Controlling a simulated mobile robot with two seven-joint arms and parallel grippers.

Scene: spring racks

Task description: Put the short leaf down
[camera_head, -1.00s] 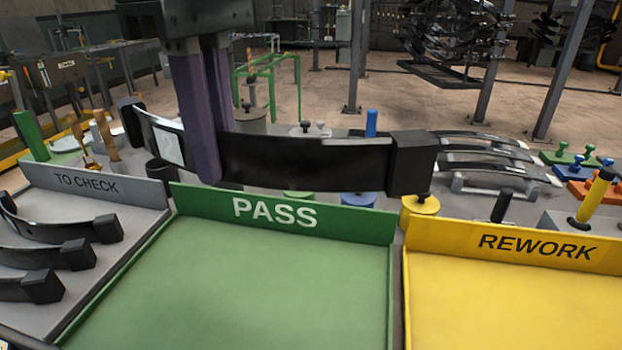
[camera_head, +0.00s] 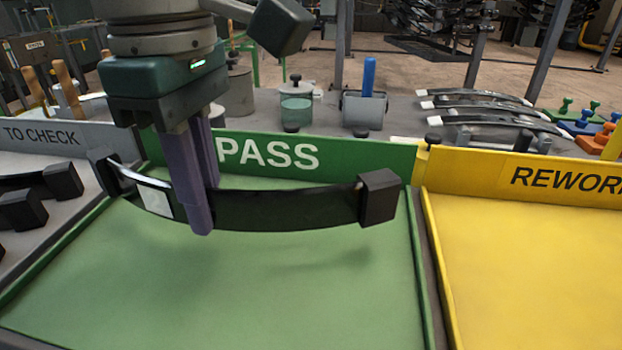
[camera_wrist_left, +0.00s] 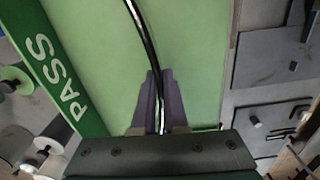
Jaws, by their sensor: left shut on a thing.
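The short leaf (camera_head: 285,209) is a dark curved strip with black end blocks and a white label near its left end. My left gripper (camera_head: 203,225) is shut on it with purple fingers, left of its middle. The leaf hangs over the green PASS tray (camera_head: 120,290), and a soft shadow lies on the tray floor below its right end. In the left wrist view the leaf (camera_wrist_left: 145,45) shows edge-on as a thin curved strip between the fingers (camera_wrist_left: 158,90). My right gripper is not in view.
The grey TO CHECK tray (camera_head: 85,138) on the left holds other leaves with black end blocks (camera_head: 62,181). The yellow REWORK tray (camera_head: 530,250) on the right looks empty. Jars, a blue-handled tool (camera_head: 369,78) and stacked leaves (camera_head: 480,105) stand behind. The PASS tray floor is clear.

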